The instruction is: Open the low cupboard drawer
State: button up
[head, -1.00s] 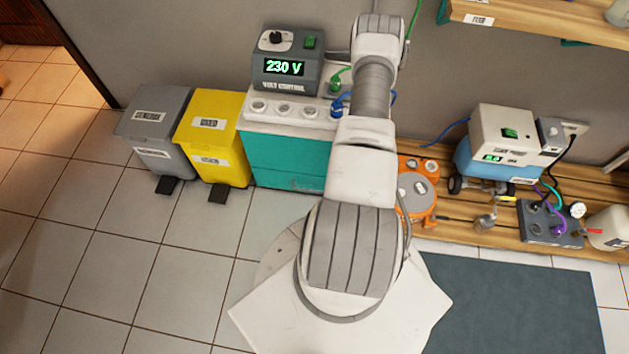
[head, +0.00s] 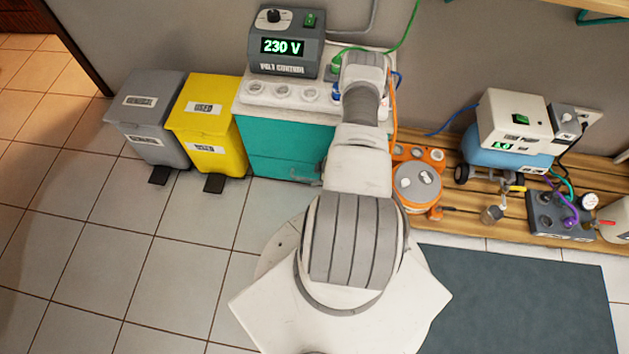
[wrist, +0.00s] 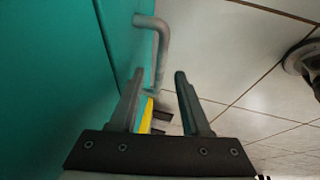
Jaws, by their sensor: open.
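The low teal cupboard (head: 280,148) stands against the wall behind my arm in the head view. Its front looks flush, with no open gap visible. A grey handle (head: 306,177) shows low on the front, partly behind my arm. In the wrist view the teal front (wrist: 55,75) fills the left side, and the bent grey bar handle (wrist: 162,45) sticks out from it. My gripper (wrist: 158,76) is open, with the handle's lower part showing between its two fingertips. I cannot tell whether the fingers touch it. The gripper is hidden in the head view.
A yellow bin (head: 208,125) and a grey bin (head: 147,115) stand left of the cupboard. A voltage control box (head: 286,45) sits on its top. A wooden pallet (head: 475,215) with an orange unit (head: 417,185) is at right. Tiled floor in front is free.

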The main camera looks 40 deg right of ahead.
jog(key=shift+b+x, duration=0.35)
jog(key=shift+x, duration=1)
grip_shut()
dwell(0.4)
